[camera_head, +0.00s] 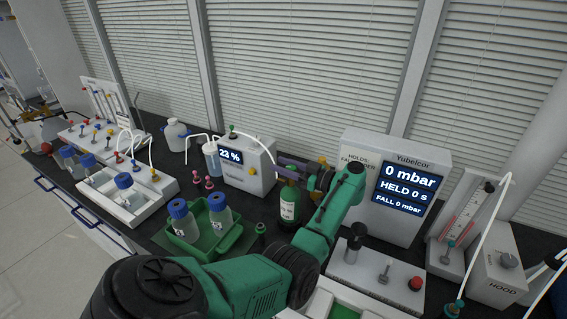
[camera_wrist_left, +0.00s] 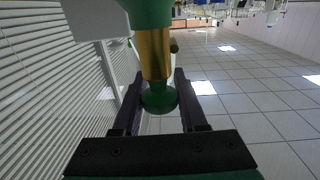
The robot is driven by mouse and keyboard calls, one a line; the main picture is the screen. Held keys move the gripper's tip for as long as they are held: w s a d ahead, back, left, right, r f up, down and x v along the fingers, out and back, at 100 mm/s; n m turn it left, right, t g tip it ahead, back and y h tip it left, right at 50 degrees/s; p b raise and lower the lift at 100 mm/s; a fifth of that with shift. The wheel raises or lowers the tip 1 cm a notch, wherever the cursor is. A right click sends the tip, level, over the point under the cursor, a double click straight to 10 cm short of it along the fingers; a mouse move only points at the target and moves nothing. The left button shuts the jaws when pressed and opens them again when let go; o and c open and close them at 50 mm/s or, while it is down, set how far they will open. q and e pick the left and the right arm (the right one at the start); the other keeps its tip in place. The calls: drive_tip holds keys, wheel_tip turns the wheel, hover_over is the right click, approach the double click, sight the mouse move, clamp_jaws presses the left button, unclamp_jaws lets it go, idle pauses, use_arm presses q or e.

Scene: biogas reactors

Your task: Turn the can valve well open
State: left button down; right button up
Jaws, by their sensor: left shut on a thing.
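The green can (camera_head: 290,204) with a pale label stands upright on the dark bench, in front of the white box reading 23 %. In the left wrist view its green body (camera_wrist_left: 148,12) is at the top, with a brass neck (camera_wrist_left: 153,55) and a round green valve knob (camera_wrist_left: 159,98). My left gripper (camera_head: 288,168) is at the top of the can and its fingers hide the knob in the head view. In the left wrist view the two dark fingers stand on either side of the knob, shut on it. My right gripper is not in view.
A white display unit (camera_head: 391,185) reads 0 mbar, HELD 0 S, FALL 0 mbar. The 23 % box (camera_head: 247,167) stands behind the can. A green tray (camera_head: 190,247) with blue-capped bottles is to the left. A white panel (camera_head: 376,278) with a red button is at front right.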

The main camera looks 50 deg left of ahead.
use_arm(q)
drive_tip(key=c, duration=0.6)
unclamp_jaws()
drive_tip(key=shift+o, duration=0.6)
drive_tip(key=shift+a, duration=0.15)
drive_tip(key=shift+w+d+f, duration=0.1)
drive_tip(key=shift+d+f, duration=0.05)
drive_tip(key=shift+d, duration=0.2)
drive_tip(key=b+v, duration=0.7)
drive_tip(key=v, duration=0.6)
drive_tip(key=shift+d, duration=0.35)
drive_tip(key=shift+w, duration=0.1)
